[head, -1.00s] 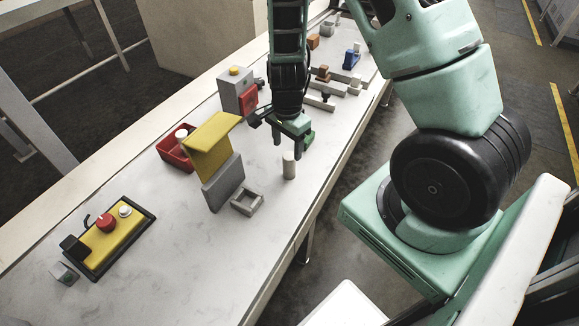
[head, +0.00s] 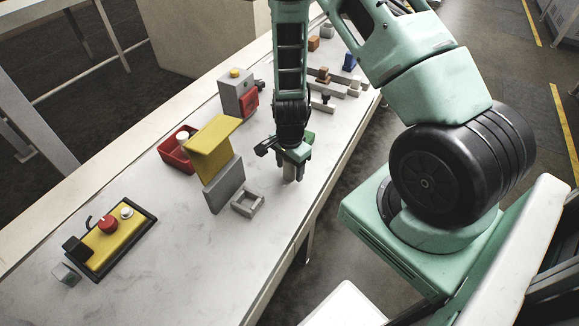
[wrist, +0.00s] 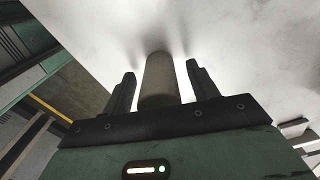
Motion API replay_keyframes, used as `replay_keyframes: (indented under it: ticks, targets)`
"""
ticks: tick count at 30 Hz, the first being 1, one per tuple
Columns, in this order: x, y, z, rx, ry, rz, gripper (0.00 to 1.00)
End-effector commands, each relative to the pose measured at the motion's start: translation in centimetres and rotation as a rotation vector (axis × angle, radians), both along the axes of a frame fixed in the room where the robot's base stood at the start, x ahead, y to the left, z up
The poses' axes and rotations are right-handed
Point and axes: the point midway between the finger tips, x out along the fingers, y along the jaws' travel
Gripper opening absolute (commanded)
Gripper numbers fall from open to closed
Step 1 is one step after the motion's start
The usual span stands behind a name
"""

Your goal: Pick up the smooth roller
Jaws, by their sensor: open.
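The smooth roller (wrist: 159,82) is a plain grey-beige cylinder standing upright on the pale table. In the wrist view it stands between the two dark fingers of my gripper (wrist: 160,88), with a gap visible on both sides. In the head view my gripper (head: 292,174) is low over the table, pointing down, and its fingers straddle the roller, which is mostly hidden there. My gripper is open and holds nothing.
A grey square frame (head: 248,203) lies just left of my gripper. A yellow-topped grey stand (head: 224,184), a red bin (head: 173,157) and a yellow button panel (head: 112,237) are farther left. Small fixtures (head: 325,90) stand behind. The near table surface (head: 190,270) is clear.

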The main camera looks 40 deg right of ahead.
Motion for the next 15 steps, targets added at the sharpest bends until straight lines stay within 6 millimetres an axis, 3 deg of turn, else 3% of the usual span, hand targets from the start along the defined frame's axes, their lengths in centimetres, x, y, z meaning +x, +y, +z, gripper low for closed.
replay_keyframes:
  ticks: [2, 3, 8, 15]
  targets:
    - [0.01, 0.00, 0.01, 0.000, 0.000, 0.000, 0.59]
    - [0.01, 0.01, 0.01, 0.000, 0.000, 0.000, 0.53]
    - [0.01, 0.01, 0.02, 0.000, 0.000, 0.000, 0.09]
    - [0.01, 0.02, 0.04, 0.000, 0.000, 0.001, 0.09]
